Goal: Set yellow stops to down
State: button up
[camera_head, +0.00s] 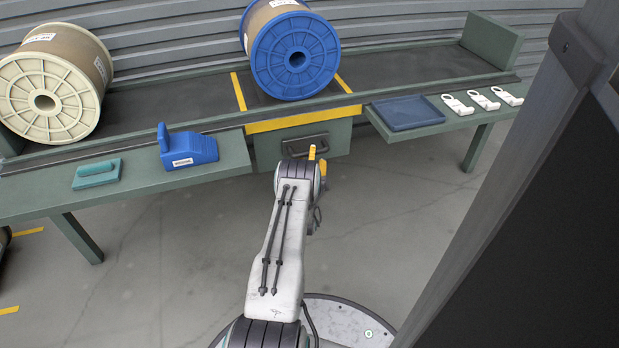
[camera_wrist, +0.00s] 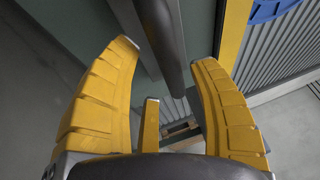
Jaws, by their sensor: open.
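In the head view a yellow bar (camera_head: 305,119) runs along the bench front above a green panel (camera_head: 268,150) with a dark handle (camera_head: 303,144). Two yellow strips (camera_head: 238,90) cross the bench bed on either side of the blue spool (camera_head: 296,58). I cannot tell which yellow part is a stop, or whether it is up or down. My gripper (camera_wrist: 165,54) is open, its yellow fingers on either side of a dark rounded bar (camera_wrist: 163,40) in the wrist view. Contact is unclear. A yellow strip (camera_wrist: 234,40) stands to the right there. In the head view my arm hides most of the gripper.
A cream spool (camera_head: 45,70) lies on the bench at left. A teal block (camera_head: 97,174) and a blue tool (camera_head: 190,150) sit on the left shelf. A blue tray (camera_head: 408,113) and white tags (camera_head: 484,100) sit on the right shelf. A dark-faced post (camera_head: 520,190) stands at right.

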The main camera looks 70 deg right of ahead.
jog(key=v, duration=1)
jog(key=shift+a, duration=0.2)
jog(key=shift+f, duration=0.1)
dwell(0.5)
